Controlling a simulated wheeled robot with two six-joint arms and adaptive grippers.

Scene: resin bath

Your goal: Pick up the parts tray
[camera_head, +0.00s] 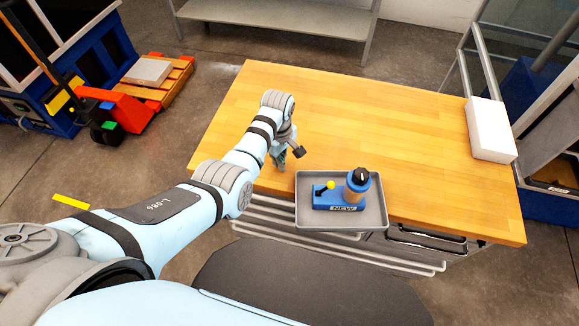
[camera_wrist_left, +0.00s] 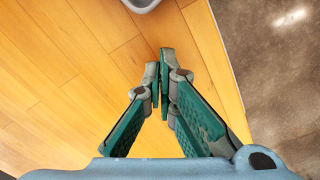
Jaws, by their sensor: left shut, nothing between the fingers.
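The grey parts tray (camera_head: 325,220) lies at the near edge of the wooden table, with its front part past the edge. It holds a blue block marked NEW with a yellow knob, and an orange-brown and blue cylinder with a black top. My left gripper (camera_head: 290,160) is beside the tray's left end, apart from it, over the tabletop. In the left wrist view the fingers (camera_wrist_left: 163,75) are closed together with nothing between them. A rounded grey edge (camera_wrist_left: 142,4), likely the tray's, shows at the top there. My right gripper is out of view.
The wooden table (camera_head: 340,110) is mostly clear. A white box (camera_head: 490,130) stands at its right edge. A drawer handle (camera_head: 428,238) and metal rails are below the near edge. A red pallet jack (camera_head: 112,112) stands on the floor to the left.

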